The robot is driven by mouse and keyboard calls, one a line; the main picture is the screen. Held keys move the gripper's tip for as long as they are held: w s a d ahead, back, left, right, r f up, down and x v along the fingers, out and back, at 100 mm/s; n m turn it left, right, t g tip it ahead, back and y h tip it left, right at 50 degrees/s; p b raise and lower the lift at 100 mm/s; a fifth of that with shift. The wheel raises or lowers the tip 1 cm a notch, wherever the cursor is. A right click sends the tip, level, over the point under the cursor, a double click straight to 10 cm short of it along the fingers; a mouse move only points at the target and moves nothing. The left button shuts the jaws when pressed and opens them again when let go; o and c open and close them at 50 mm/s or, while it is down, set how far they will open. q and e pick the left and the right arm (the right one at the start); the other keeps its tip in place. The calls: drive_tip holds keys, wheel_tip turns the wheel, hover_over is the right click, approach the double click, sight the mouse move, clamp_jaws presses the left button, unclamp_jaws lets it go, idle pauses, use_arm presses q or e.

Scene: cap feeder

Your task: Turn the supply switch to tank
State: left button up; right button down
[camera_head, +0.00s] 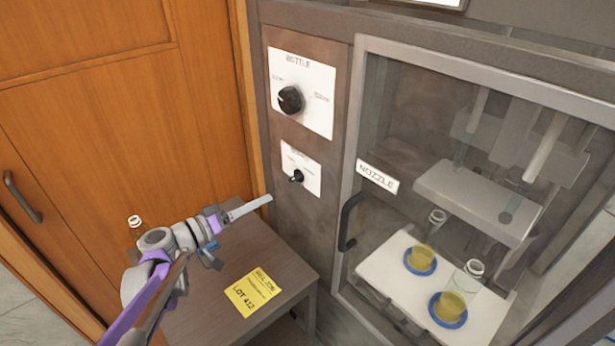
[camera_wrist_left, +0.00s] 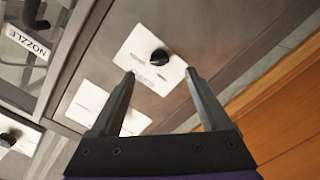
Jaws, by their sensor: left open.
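The small white plate (camera_head: 303,160) on the cabinet front carries a small black switch (camera_head: 297,176), which looks like the supply switch; its lettering is too small to read. In the left wrist view the picture is turned over, and the black switch (camera_wrist_left: 160,56) sits on its plate just beyond my fingertips. My left gripper (camera_head: 268,199) is open and empty, pointing at the cabinet, a little below and left of the switch and apart from it. In the wrist view its two fingers (camera_wrist_left: 160,75) are spread. My right gripper is not in view.
Above the switch is a larger plate marked BOTTLE with a big black knob (camera_head: 290,99). To the right is a glass door with a dark handle (camera_head: 350,221) and NOZZLE label (camera_head: 377,177). A low table (camera_head: 205,318) with a yellow note (camera_head: 252,291) stands below my left gripper.

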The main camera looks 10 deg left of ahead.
sight(292, 180)
use_arm(q)
drive_tip(key=shift+t, duration=0.3)
drive_tip(key=x, duration=1)
drive_tip(key=shift+w+a+r, duration=0.1)
drive_tip(key=shift+w+r, duration=0.25)
drive_tip(key=shift+w, duration=0.15)
drive_tip(key=shift+c, duration=0.2)
clamp_jaws()
